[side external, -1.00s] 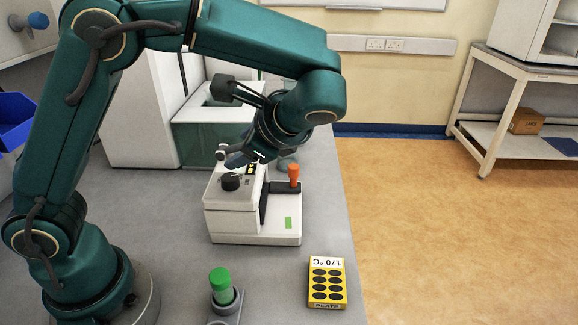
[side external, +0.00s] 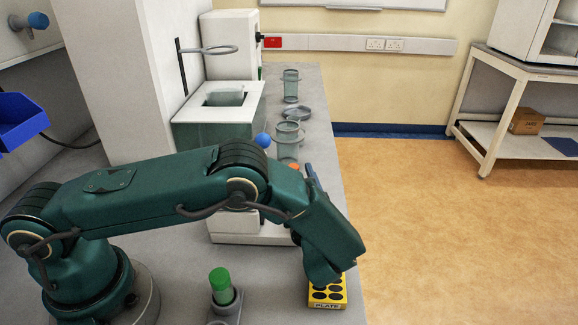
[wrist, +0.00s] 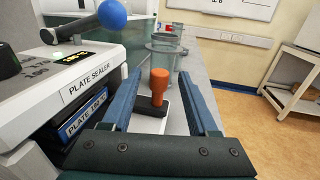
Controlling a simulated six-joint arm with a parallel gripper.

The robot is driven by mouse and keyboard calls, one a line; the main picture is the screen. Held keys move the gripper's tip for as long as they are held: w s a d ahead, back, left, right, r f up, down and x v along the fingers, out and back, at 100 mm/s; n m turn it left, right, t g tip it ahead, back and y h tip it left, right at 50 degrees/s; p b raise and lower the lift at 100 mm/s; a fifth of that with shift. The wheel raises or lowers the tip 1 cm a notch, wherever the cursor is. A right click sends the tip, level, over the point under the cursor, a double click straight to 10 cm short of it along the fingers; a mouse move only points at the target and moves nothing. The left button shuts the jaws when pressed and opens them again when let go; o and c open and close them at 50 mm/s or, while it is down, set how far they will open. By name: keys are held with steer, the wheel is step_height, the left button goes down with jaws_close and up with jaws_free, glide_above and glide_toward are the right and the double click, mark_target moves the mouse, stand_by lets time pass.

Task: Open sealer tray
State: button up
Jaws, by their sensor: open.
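A blue "PLATE" label (wrist: 85,115) shows in that opening. An upright orange knob (wrist: 159,85) stands on a dark bar (wrist: 150,106) beside the sealer. My gripper (wrist: 161,74) is open, its blue fingers to either side of the knob in the picture; contact does not show. In the side external view my arm hides most of the sealer (side external: 228,238); only the top of the orange knob (side external: 295,166) shows near my gripper.
A lever with a blue ball (wrist: 112,13) juts above the sealer. A yellow plate block (side external: 327,294) is partly covered by my arm. A green-capped tube (side external: 220,284) stands at the front. Clear cylinders (side external: 288,140) stand behind; the bench's right edge is close.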

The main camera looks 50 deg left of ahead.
steer(key=shift+x, duration=2.6)
jaws_close()
steer(key=shift+s, duration=0.1)
